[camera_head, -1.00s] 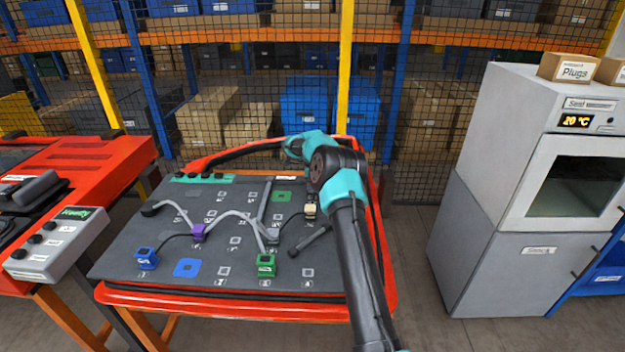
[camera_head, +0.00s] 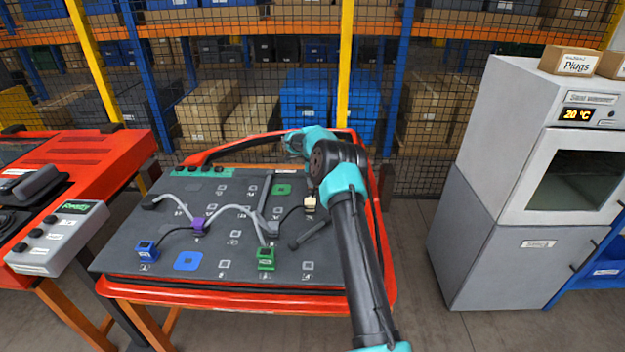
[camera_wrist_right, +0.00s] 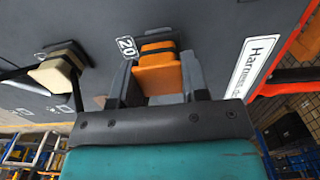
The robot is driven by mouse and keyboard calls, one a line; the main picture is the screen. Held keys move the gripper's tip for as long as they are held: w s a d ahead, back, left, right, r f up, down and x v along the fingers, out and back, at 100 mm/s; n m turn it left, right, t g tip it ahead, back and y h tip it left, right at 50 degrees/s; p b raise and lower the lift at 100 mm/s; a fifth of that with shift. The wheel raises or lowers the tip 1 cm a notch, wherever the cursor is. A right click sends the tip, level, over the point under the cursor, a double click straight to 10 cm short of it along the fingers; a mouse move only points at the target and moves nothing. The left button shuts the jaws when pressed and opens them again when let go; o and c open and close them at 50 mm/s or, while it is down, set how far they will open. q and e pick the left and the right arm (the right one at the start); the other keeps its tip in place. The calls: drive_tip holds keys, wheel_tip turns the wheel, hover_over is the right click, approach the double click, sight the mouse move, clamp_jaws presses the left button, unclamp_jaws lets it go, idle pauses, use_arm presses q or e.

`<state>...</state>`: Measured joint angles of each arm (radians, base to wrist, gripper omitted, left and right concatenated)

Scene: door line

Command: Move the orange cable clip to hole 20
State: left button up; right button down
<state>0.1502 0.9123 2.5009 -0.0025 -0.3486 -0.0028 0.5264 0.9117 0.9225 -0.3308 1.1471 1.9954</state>
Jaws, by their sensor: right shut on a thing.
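In the right wrist view, the orange cable clip (camera_wrist_right: 157,75) sits between the two grey fingers of my right gripper (camera_wrist_right: 160,78), which is shut on it. The clip is at the board's surface beside the white label "20" (camera_wrist_right: 126,47). I cannot tell whether it is seated in a hole, as its underside is hidden. In the head view, my right arm reaches over the far right of the dark board (camera_head: 130,230) and hides the orange clip and the gripper. My left gripper is not in view.
A cream clip (camera_wrist_right: 57,72) on a black cable stands close beside my right gripper; it also shows in the head view (camera_head: 309,204). Purple (camera_head: 198,224), green (camera_head: 266,258) and blue (camera_head: 146,251) clips stand on the board. A "Harness" label (camera_wrist_right: 250,65) lies on the other side.

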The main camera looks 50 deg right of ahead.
drive_tip(key=shift+f, duration=0.6)
idle(0.3)
drive_tip(key=shift+f, duration=0.25)
drive_tip(key=shift+f, duration=0.15)
idle(0.5)
drive_tip(key=c, duration=0.5)
unclamp_jaws()
drive_tip(key=shift+c, duration=0.2)
wheel_tip(320, 180, up, 18)
drive_tip(key=shift+f, duration=0.2)
